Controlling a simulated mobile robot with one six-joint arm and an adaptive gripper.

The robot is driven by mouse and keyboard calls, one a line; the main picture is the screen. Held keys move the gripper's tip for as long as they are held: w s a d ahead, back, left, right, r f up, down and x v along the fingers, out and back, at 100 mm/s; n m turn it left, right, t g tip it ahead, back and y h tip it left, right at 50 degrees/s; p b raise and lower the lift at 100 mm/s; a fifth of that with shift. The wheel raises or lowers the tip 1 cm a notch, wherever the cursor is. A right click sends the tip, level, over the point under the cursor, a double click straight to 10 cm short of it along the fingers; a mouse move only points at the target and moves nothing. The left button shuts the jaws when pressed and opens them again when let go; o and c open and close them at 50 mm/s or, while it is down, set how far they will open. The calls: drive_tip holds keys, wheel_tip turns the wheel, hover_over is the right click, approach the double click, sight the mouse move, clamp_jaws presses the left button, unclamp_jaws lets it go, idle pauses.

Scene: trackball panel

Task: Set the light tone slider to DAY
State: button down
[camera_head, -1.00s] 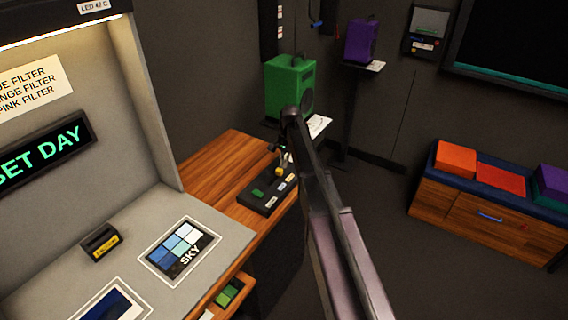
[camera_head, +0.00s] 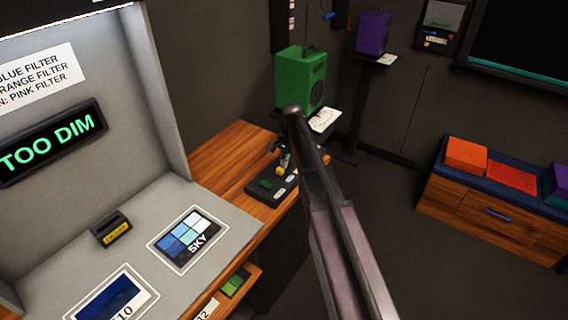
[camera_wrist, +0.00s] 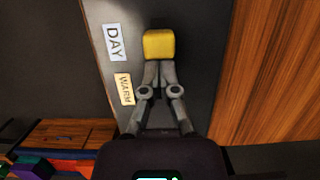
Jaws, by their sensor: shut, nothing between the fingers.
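The control panel (camera_head: 262,198) is a dark strip on the wooden bench. Its yellow slider knob (camera_head: 280,170) also shows in the wrist view (camera_wrist: 159,44), level with the white DAY label (camera_wrist: 113,42) and beyond the WARM label (camera_wrist: 124,89). My gripper (camera_wrist: 158,66) is shut and empty, its tips right at the knob's near face; I cannot tell whether they touch. In the head view my gripper (camera_head: 284,158) is small and partly hidden by my arm. The booth display (camera_head: 50,144) reads TOO DIM, and the booth light is cool white.
A green button (camera_head: 266,184) sits on the panel's near part. A green speaker (camera_head: 298,78) stands behind the bench. Open floor lies to the right.

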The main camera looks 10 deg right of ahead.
sight(289, 165)
drive_tip(key=shift+w+d, duration=0.3)
drive_tip(key=shift+w, duration=0.05)
drive_tip(key=shift+w+d, duration=1.1)
drive_tip(key=shift+w, duration=0.1)
drive_tip(key=p+v, duration=0.2)
drive_tip(key=shift+s+r+p, duration=0.2)
drive_tip(key=shift+r+p, duration=0.15)
drive_tip(key=shift+r, duration=0.1)
drive_tip(key=shift+w+d+r+p, duration=0.15)
drive_tip(key=shift+w+r+p, duration=0.1)
drive_tip(key=shift+r+p, duration=0.45)
drive_tip(key=p+v, duration=0.5)
drive_tip(key=shift+r+p, duration=0.3)
drive_tip(key=s+a+n+t+h, duration=0.2)
drive_tip(key=s+n, duration=0.7)
drive_tip(key=s, duration=1.9)
drive_tip(key=shift+a+f, duration=0.3)
drive_tip(key=shift+a, duration=0.05)
